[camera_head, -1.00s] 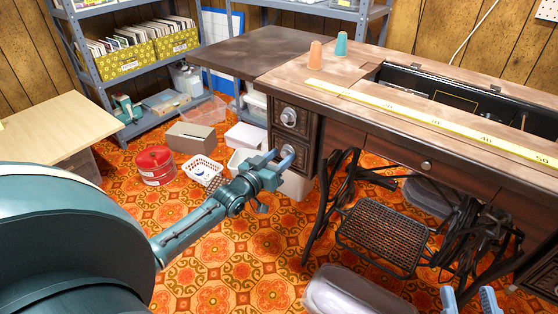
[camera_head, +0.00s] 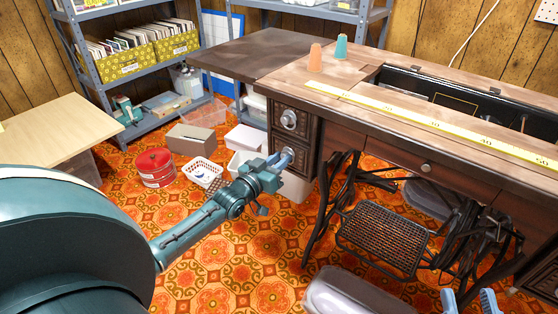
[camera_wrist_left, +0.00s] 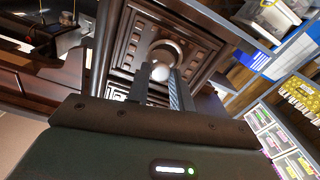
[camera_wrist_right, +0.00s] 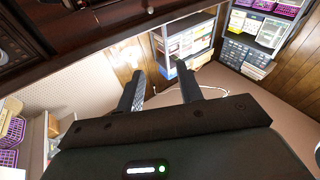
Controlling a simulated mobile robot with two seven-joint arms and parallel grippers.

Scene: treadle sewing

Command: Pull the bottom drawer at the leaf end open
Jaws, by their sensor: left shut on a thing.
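The sewing table's leaf-end drawer stack shows an upper drawer with a round pale knob (camera_head: 289,119) and the bottom drawer (camera_head: 306,163) below it, partly hidden by my gripper. The bottom drawer looks flush with the cabinet. My left gripper (camera_head: 286,157) is shut on the bottom drawer's knob. In the left wrist view the pale knob (camera_wrist_left: 161,73) sits between the two finger ends, against the carved drawer front (camera_wrist_left: 143,42).
A white basket (camera_head: 202,173), a red tin (camera_head: 155,167) and boxes stand on the floor behind my left arm. The iron treadle (camera_head: 385,235) and a clear plastic bin (camera_head: 350,292) are to the right.

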